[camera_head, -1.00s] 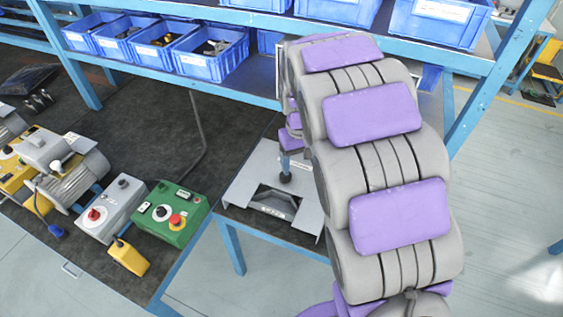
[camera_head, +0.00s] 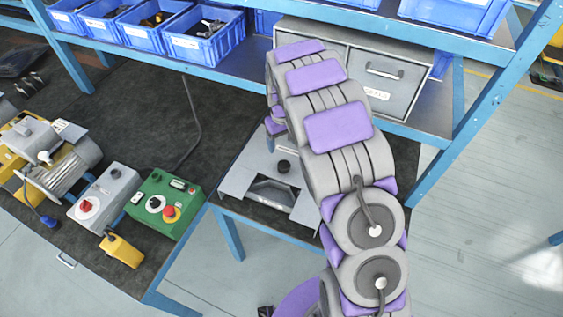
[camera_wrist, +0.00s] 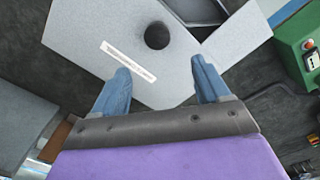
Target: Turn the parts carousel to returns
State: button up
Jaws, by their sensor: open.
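The parts carousel (camera_head: 240,186) is a light grey sheet-metal unit with flat panels around an open bay, low on the bench end left of my arm. A black round knob (camera_head: 284,166) stands on its top. In the wrist view the carousel (camera_wrist: 90,28) fills the upper middle, with the knob (camera_wrist: 157,35) and a white label strip (camera_wrist: 128,61) whose text is too small to read. My gripper (camera_wrist: 160,70) is open, its two blue fingers spread and empty over the grey plate. The knob shows beyond and between the fingertips, apart from them. My arm hides the carousel's right side.
A green control box (camera_head: 163,203) with a red button and a grey box (camera_head: 104,197) with a red knob stand left of the carousel. A yellow pendant (camera_head: 121,251) lies in front. Blue bins (camera_head: 208,42) and grey drawers (camera_head: 385,77) sit on the shelf above.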

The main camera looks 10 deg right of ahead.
send_over(284, 163)
jog(key=f, duration=0.3)
jog(key=f+b, duration=0.1)
jog(key=f, duration=0.3)
jog(key=shift+s+d, duration=0.15)
jog(key=shift+d, duration=0.05)
jog(key=f, duration=0.2)
jog(key=a+f, duration=0.1)
jog(key=f, duration=0.1)
jog(key=shift+f, duration=0.1)
jog(key=shift+d, duration=0.35)
jog(key=shift+c, duration=0.4)
jog(key=shift+a, duration=0.25)
jog(key=c, duration=0.6)
jog(key=shift+d, duration=0.1)
grip_shut()
